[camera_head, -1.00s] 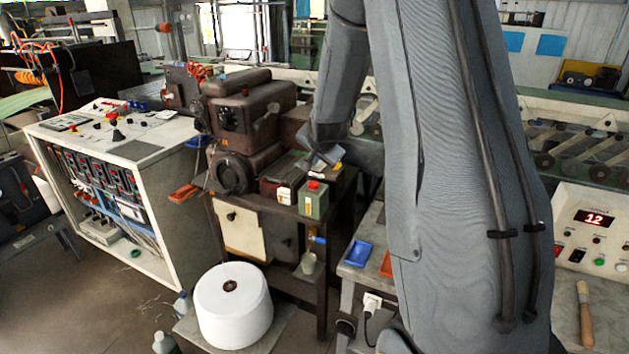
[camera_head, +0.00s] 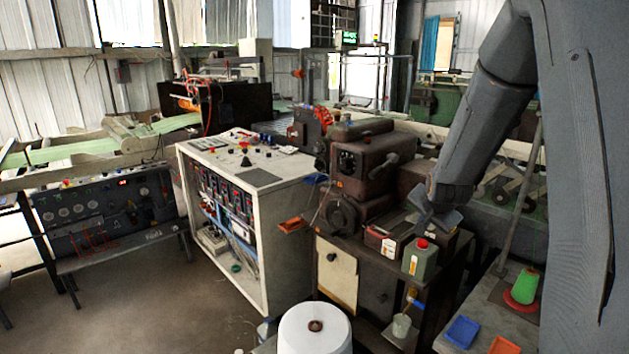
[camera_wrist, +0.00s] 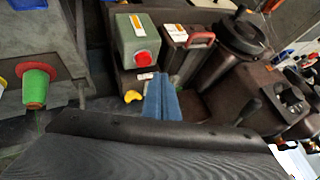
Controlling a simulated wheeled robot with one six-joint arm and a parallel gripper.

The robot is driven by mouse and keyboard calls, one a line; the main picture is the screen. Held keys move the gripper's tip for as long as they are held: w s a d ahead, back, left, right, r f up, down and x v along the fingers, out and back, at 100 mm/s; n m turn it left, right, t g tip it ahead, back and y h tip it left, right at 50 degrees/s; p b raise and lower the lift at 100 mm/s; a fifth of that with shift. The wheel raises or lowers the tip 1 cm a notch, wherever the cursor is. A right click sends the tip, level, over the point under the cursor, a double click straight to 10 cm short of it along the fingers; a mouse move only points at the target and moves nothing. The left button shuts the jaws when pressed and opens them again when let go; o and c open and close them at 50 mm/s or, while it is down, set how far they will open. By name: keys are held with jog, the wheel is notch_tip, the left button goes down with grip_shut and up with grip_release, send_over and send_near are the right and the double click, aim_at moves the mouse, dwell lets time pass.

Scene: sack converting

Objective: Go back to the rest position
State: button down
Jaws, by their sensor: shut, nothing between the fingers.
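My gripper (camera_head: 437,217) hangs from my arm at the right of the head view, in front of the brown machine and close to the green can with the red cap (camera_head: 420,258). I cannot tell the exact gap between them. In the wrist view the two blue-grey fingers (camera_wrist: 162,98) lie together, shut and empty. The green can (camera_wrist: 138,38) lies beyond them there, beside a dark box with a red handle (camera_wrist: 187,42).
The brown machine (camera_head: 368,165) stands behind the can. A white control cabinet (camera_head: 250,180) is left of it, and a white spool (camera_head: 315,330) is at the bottom. A grey bench at right holds a green cone (camera_head: 525,287) and a blue tray (camera_head: 462,331). Open floor lies at lower left.

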jog(key=s+a+f+n+g+b, duration=0.1)
jog(key=s+a+n+g, duration=0.1)
jog(key=s+a, duration=0.3)
jog(key=s+a+f+n+g+y+b, duration=0.1)
jog(key=s+a+n, duration=0.4)
jog(key=s, duration=0.9)
jog(key=s+a+f+n+g+y+b, duration=0.1)
jog(key=s+a+f+n+g, duration=0.2)
jog(key=s+a, duration=0.3)
jog(key=s+n, duration=0.1)
jog(key=s, duration=0.3)
jog(key=shift+a+f+g, duration=0.25)
jog(key=shift+a+g, duration=0.15)
